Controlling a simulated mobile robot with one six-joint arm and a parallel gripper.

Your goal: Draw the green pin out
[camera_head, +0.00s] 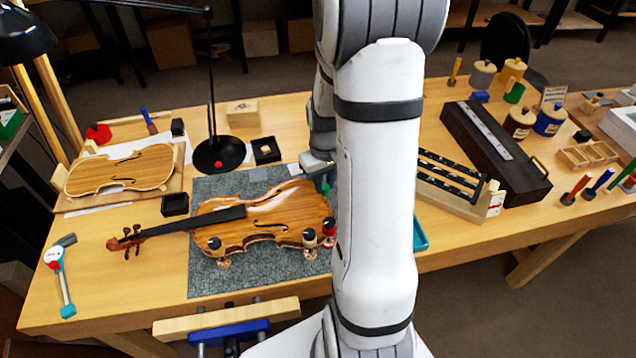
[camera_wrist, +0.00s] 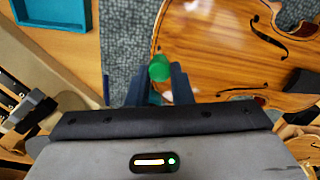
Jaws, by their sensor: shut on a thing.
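The green pin (camera_wrist: 159,68) is between the two fingers of my gripper (camera_wrist: 158,84) in the wrist view, with its round green top showing. My gripper is shut on it at the edge of the violin (camera_wrist: 215,45). In the head view the violin (camera_head: 275,212) lies on a grey mat (camera_head: 205,275), and a bit of the green pin (camera_head: 325,186) shows at its right end beside my arm. My arm hides much of the gripper there. Whether the pin is still seated in anything is hidden.
Clamps with dark and red tops (camera_head: 309,238) stand along the violin's near edge. A teal tray (camera_wrist: 55,12) lies beside the mat. A round black lamp base (camera_head: 219,156) stands behind the violin. A slotted wooden rack (camera_head: 450,185) is right of my arm.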

